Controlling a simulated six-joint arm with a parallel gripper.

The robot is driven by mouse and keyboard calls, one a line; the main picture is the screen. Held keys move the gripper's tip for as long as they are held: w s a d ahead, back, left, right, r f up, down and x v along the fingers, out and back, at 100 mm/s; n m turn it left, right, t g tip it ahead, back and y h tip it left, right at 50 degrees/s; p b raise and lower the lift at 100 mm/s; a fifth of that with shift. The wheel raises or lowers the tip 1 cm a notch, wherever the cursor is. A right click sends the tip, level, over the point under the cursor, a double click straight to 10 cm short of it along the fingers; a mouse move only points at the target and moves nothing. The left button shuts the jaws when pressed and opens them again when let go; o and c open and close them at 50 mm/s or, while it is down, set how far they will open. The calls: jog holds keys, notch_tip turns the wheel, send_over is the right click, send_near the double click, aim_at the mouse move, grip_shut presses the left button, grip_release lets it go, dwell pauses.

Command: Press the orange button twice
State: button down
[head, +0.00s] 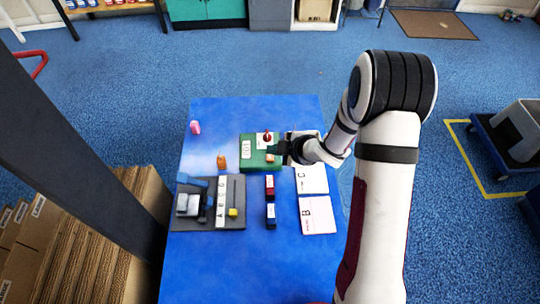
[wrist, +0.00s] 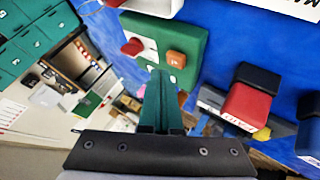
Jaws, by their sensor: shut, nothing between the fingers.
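A green box (head: 247,139) with a white label stands on the blue table. It bears an orange button (head: 270,158) and a red knob (head: 267,137) on a white base. In the wrist view the orange button (wrist: 176,58) and the red knob (wrist: 132,47) show on the green box (wrist: 192,38). My gripper (head: 273,150) is over the right side of the box, close to the orange button. Its fingers (wrist: 162,78) are shut and empty in the wrist view, with tips just below the button in the picture. I cannot tell whether they touch the box.
A red block (head: 270,186) and a blue block (head: 271,215) stand in front of the box. Pads C (head: 312,185) and B (head: 318,220) lie at right. A grey tray (head: 238,190) is at left, with an orange object (head: 221,162) behind. A pink object (head: 195,127) is farther back.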

jog(key=shift+r, duration=2.5)
dwell(0.5)
notch_tip(320, 180, up, 4)
jog(key=shift+f, duration=0.1)
jog(key=shift+f, duration=4.45)
jog(key=shift+f, duration=0.4)
